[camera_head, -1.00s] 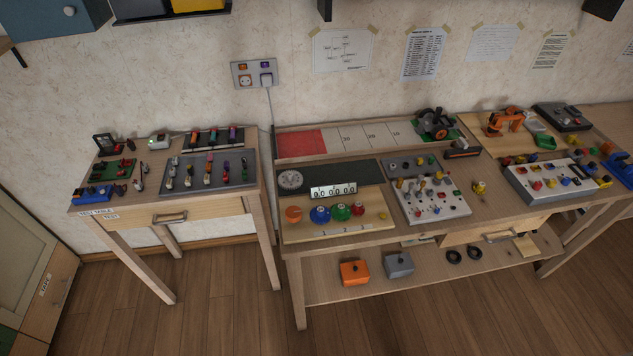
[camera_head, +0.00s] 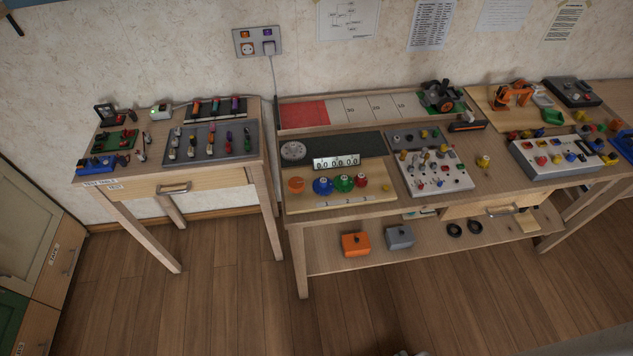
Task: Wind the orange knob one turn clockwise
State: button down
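The orange knob (camera_head: 296,185) is the leftmost in a row of coloured knobs on a light wooden board at the left front of the middle bench. A blue knob (camera_head: 322,186), a green knob (camera_head: 342,183) and a red knob (camera_head: 361,181) stand to its right. A white counter display (camera_head: 336,162) stands behind the knobs, and a round dial (camera_head: 293,151) lies behind and left of it. The counter's digits look like zeros but are small. My gripper is not in view.
A side table (camera_head: 215,184) with small tools stands left of the bench, with a narrow gap between. A panel of switches (camera_head: 436,172) sits right of the knobs. An orange box (camera_head: 355,244) and a grey box (camera_head: 400,237) rest on the lower shelf. The floor in front is clear.

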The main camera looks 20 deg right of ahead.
aim_at(295, 185)
jog(key=i+j, duration=0.1)
jog(key=j, duration=0.3)
jog(key=i+j, duration=0.15)
jog(key=j, duration=0.2)
jog(key=i+j, duration=0.1)
jog(key=j, duration=0.3)
